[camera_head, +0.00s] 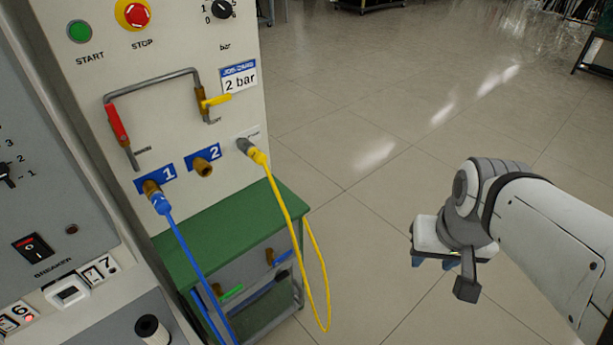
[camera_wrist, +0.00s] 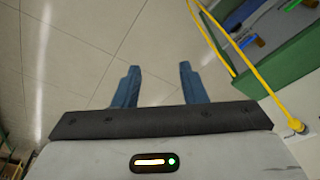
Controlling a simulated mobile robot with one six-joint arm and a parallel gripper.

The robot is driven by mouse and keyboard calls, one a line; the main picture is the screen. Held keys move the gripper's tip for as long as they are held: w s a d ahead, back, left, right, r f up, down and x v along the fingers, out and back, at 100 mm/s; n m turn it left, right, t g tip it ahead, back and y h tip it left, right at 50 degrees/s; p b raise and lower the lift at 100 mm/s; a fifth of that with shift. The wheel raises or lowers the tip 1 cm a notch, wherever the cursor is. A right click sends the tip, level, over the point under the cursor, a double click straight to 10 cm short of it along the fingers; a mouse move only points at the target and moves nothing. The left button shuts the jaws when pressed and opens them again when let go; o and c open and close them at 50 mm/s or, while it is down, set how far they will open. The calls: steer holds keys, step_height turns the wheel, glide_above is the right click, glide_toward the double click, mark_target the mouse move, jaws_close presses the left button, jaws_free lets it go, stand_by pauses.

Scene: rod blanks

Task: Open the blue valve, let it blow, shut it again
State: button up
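A blue valve lever (camera_head: 282,258) on a brass fitting sits low on the grey panel under the green bench top, partly behind the yellow hose. Its blue lever (camera_wrist: 251,42) also shows at upper right in the wrist view. A green lever (camera_head: 232,292) on a similar fitting is lower left of it. My gripper (camera_head: 432,263) is to the right of the bench, over bare floor and well apart from the valve. In the wrist view my gripper (camera_wrist: 157,82) has its two blue fingers spread, with nothing between them.
A yellow hose (camera_head: 318,280) loops down in front of the bench's right side. A blue hose (camera_head: 186,245) hangs from port 1. The upper panel has a red lever (camera_head: 116,124) and a yellow lever (camera_head: 216,100). The green bench top (camera_head: 240,228) juts out. Floor around my gripper is clear.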

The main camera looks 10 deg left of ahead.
steer(key=w+f+m+t+b, duration=0.2)
steer(key=w+f+t+b, duration=0.3)
steer(key=w+f+b, duration=0.95)
steer(key=w+a+f+t+y+b, duration=0.3)
steer(key=w+a+f+y, duration=0.1)
steer(key=w+a+f, duration=0.55)
steer(key=m+g+y+b, duration=0.1)
steer(key=g+y+b, duration=0.4)
steer(key=y+b, duration=0.65)
glide_toward(288, 255)
steer(key=w+a+f+y+p, duration=0.1)
steer(key=a+f+y+p, duration=0.1)
steer(key=a, duration=0.1)
steer(key=b+x, duration=0.2)
steer(key=x, duration=0.5)
steer(key=shift+w+a+r, duration=0.1)
steer(key=shift+w+r, duration=0.05)
steer(key=shift+w, duration=0.1)
steer(key=shift+m, duration=0.3)
steer(key=shift+c, duration=0.5)
jaws_close()
